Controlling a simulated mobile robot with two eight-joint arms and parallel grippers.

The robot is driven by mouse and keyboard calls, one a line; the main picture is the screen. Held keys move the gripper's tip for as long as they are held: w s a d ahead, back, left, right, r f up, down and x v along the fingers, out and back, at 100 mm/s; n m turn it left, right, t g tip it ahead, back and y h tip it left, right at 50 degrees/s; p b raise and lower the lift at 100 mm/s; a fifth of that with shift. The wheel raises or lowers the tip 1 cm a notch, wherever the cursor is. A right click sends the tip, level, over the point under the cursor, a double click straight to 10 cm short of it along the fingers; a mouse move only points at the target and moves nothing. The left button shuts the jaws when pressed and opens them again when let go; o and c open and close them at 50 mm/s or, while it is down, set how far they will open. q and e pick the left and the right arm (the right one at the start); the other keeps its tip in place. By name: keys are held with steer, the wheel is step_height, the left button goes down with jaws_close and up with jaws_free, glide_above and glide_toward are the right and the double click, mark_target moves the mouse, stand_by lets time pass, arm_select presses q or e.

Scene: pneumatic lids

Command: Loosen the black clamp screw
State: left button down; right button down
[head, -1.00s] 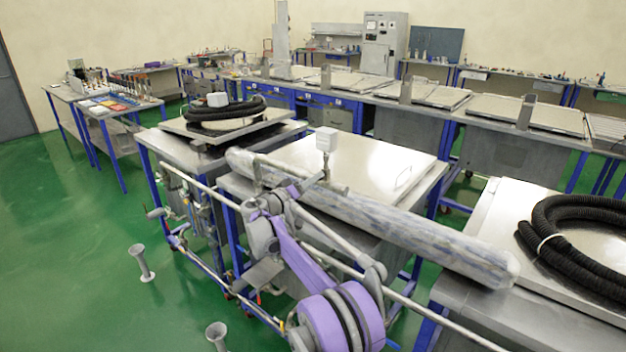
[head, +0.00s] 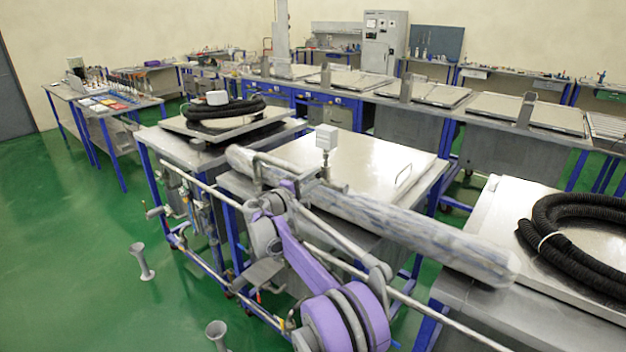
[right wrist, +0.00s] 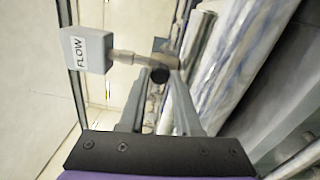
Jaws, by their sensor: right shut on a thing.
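The black clamp screw (right wrist: 160,74) shows as a dark round knob in the right wrist view, at the end of a short metal rod. My right gripper (right wrist: 159,82) is shut on it, with one grey finger on each side. The rod leads to a grey box labelled FLOW (right wrist: 87,50). In the head view the box (head: 326,138) stands on a thin stem above the silver wrapped pipe. My right gripper (head: 314,178) is low beside that stem there, and the screw is too small to make out. My left gripper is not in view.
The long silver wrapped pipe (head: 420,232) runs just behind my right arm. A flat metal lid (head: 370,160) lies behind it. Black hoses lie coiled on the right lid (head: 575,235) and the left lid (head: 220,110). Thin rails cross the front.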

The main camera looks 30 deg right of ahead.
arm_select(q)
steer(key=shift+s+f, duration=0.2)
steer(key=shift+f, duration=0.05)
arm_select(e)
steer(key=shift+f+n, duration=0.1)
steer(key=shift+n, duration=1.6)
steer(key=c, duration=0.6)
jaws_free()
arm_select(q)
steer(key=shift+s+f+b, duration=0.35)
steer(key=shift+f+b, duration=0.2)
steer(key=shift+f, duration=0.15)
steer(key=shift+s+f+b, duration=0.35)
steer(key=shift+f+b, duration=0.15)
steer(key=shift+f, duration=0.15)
arm_select(e)
steer(key=v, duration=1)
steer(key=shift+s+a, duration=0.25)
steer(key=shift+a, duration=0.1)
